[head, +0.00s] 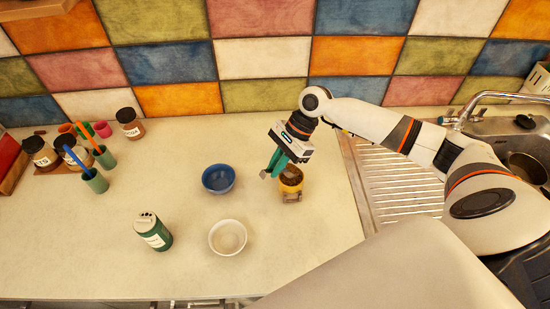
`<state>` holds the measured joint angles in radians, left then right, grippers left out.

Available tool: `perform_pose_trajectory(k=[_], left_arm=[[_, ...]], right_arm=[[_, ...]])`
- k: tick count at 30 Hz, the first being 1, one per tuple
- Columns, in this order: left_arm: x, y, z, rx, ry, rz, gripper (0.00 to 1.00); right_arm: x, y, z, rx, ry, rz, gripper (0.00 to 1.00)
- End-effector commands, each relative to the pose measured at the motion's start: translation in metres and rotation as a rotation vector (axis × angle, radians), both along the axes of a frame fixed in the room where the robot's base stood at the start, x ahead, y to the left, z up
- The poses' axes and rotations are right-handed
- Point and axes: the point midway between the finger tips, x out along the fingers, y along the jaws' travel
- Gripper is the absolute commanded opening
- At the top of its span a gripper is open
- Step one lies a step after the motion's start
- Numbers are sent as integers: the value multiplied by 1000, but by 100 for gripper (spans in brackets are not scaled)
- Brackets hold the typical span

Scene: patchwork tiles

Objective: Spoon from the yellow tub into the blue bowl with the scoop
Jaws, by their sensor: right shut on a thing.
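The yellow tub (283,189) stands on the counter near the sink, with dark brown contents showing at its top. The blue bowl (218,178) stands to its left, and its inside looks empty. My right gripper (271,172) reaches in from the right, with its teal fingers pointing down at the left side of the tub's mouth. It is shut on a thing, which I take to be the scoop. The scoop itself is too small or hidden behind the fingers and tub to make out. My left gripper is not in view.
A white bowl (228,252) with pale contents and a green shaker (152,233) stand at the front. Jars, a jar (131,127) and green cups (96,184) with upright sticks stand at left. The sink (500,143) and drainboard lie right. The counter between is clear.

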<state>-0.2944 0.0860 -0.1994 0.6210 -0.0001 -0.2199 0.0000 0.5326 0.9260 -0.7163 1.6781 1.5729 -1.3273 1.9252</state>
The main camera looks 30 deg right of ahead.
Motion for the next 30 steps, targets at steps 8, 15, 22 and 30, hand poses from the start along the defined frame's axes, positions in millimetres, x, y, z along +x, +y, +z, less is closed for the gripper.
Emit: perform_pose_trajectory(k=[8, 15, 22, 30], left_arm=[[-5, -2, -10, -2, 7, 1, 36], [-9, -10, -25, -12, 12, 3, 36], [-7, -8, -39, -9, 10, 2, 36], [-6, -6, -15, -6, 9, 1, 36]], right_arm=[[-1, 7, -1, -103, -12, 9, 0], [-2, 15, 0, -243, -22, 10, 0], [-2, 21, 0, -358, -32, 7, 0], [-3, 23, 9, -422, -29, 7, 0]])
